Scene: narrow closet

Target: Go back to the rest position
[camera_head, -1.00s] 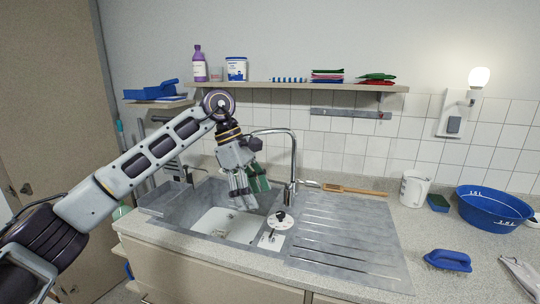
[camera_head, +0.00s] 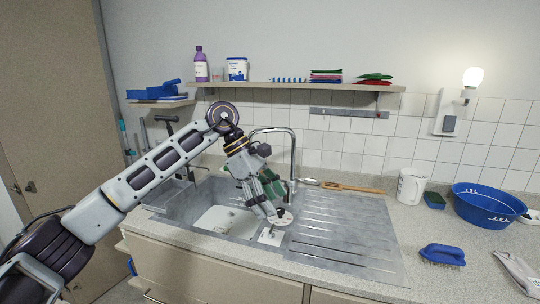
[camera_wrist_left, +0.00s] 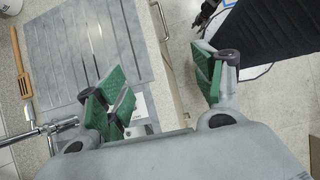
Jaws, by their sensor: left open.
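The faucet (camera_head: 293,160) stands close behind my left gripper. A shelf (camera_head: 300,87) runs along the wall above. A white jug (camera_head: 411,187), a blue basin (camera_head: 485,207) and a blue brush (camera_head: 443,254) stand on the counter at right. The drainboard is bare.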

